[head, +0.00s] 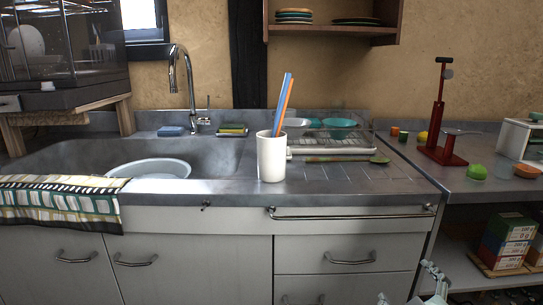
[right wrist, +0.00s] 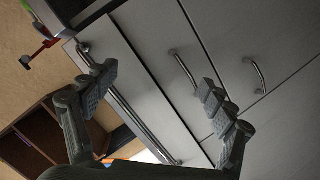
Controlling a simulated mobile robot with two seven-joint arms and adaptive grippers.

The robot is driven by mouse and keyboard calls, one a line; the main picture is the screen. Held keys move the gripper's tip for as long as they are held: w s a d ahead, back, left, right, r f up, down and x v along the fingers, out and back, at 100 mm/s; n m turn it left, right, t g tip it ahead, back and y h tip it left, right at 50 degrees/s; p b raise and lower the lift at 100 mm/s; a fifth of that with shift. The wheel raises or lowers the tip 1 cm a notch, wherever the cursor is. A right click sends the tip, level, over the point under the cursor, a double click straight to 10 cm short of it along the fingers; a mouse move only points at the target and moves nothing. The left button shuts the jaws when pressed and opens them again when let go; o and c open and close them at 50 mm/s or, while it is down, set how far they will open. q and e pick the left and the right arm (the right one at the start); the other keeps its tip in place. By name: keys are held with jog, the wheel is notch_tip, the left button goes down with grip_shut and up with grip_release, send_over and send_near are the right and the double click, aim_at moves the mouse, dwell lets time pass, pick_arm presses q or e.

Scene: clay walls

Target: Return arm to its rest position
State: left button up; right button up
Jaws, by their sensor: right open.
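My right gripper (head: 408,283) shows at the bottom edge of the head view, right of centre, low in front of the grey cabinet drawers (head: 343,260). In the right wrist view its two fingers (right wrist: 155,88) are spread apart with nothing between them. The cabinet fronts with metal handles lie beyond the fingers in that view, which is tilted. Most of my right arm is outside the head view. My left arm and gripper are not in view.
A white cup (head: 271,158) with blue and orange sticks stands near the counter's front edge. A long rail handle (head: 350,216) juts from the cabinet front. A shelf with stacked boxes (head: 508,240) is at lower right. A red stand (head: 440,120) is on the right counter.

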jog(key=s+f+m+g+y, duration=0.1)
jog(key=s+f+m+g, duration=0.3)
jog(key=s+f, duration=0.55)
jog(key=s+f+m+g, duration=0.2)
jog(key=s+f+g, duration=0.4)
jog(key=s, duration=0.6)
pick_arm(q)
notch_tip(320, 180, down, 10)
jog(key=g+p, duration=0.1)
jog(key=p, duration=0.4)
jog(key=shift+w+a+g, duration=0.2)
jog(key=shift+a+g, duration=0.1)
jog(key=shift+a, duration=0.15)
pick_arm(e)
notch_tip(320, 180, down, 9)
jog(key=g, duration=0.1)
jog(key=shift+w+f, duration=0.2)
jog(key=shift+w, duration=0.05)
